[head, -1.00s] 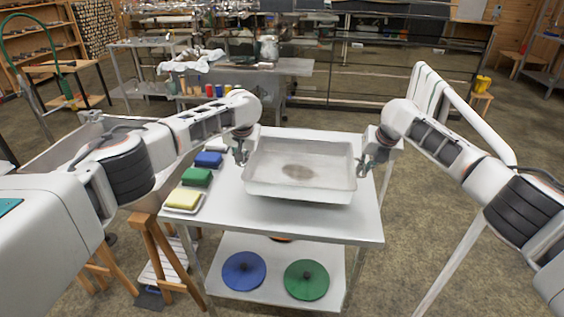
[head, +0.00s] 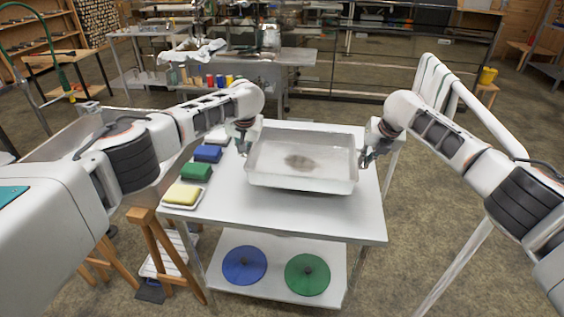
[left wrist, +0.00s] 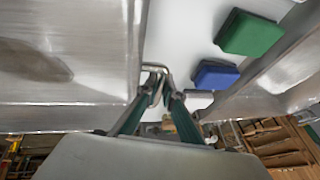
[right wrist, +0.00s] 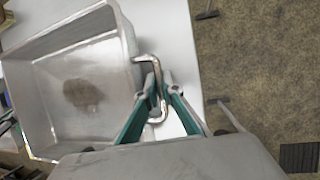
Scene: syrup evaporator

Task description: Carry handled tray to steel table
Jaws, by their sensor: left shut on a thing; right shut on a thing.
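The handled tray (head: 300,185) is a shallow rectangular metal pan with a brown stain on its floor. It is over the white-topped table (head: 340,215), level; I cannot tell whether it touches the top. My left gripper (head: 243,146) is shut on the tray's left handle, a bent metal bar that shows in the left wrist view (left wrist: 154,72). My right gripper (head: 366,156) is shut on the right handle, which shows in the right wrist view (right wrist: 156,88). I cannot tell which table is the steel table; a metal table (head: 290,58) stands behind.
Yellow (head: 183,194), green (head: 196,171) and blue (head: 208,153) sponges lie along the table's left edge. Blue (head: 244,265) and green (head: 307,274) discs lie on its lower shelf. A white rail (head: 470,115) stands at right. Coloured jars (head: 220,81) stand at the back.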

